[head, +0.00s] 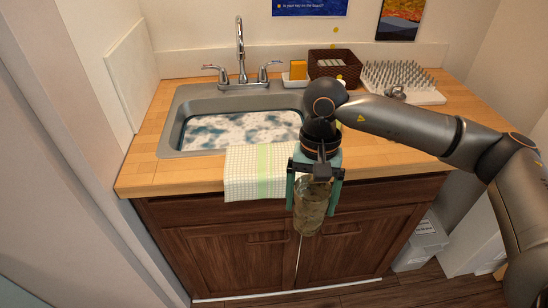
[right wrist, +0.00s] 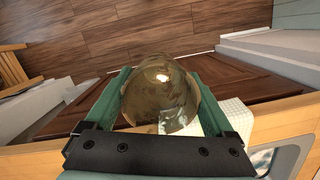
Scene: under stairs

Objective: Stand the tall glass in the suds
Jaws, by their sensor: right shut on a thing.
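The tall glass (head: 311,207) is brownish and see-through. My right gripper (head: 314,190) is shut on it, with a green finger on each side, and holds it in front of the counter's front edge, before the cabinet doors. In the right wrist view the glass (right wrist: 160,92) sits between the fingers (right wrist: 160,100). The sink (head: 176,126) is to the left of the glass, and white and blue-grey suds (head: 240,130) fill it. My left gripper does not show.
A checked towel (head: 255,172) hangs over the counter edge beside my right gripper. A faucet (head: 241,55) stands behind the sink. A pale bin (head: 421,245) stands on the floor.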

